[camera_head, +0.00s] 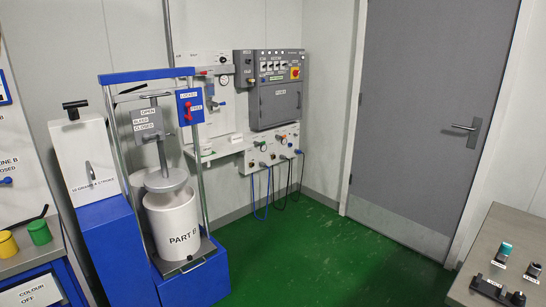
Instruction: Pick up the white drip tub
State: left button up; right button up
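I cannot make out a white drip tub for certain in the head view. A white drum labelled PART B (177,226) stands upright on a tray at the foot of a blue and metal frame, under a round grey plate (166,180). It is a large drum, and nothing marks it as a drip tub. Neither of my grippers is in view.
A white box (86,160) on a blue stand is left of the frame. Yellow (8,244) and green (39,232) cups sit at the left edge. A metal console (510,255) is at lower right. Green floor (310,255) is clear before the grey door (426,110).

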aim_at(204, 148)
jog(key=i, duration=2.55)
jog(key=i+u, duration=0.15)
jog(key=i, duration=0.3)
jog(key=i+l+u, duration=0.2)
jog(key=i, duration=0.3)
jog(key=i+l+u, duration=0.15)
jog(key=i, duration=0.3)
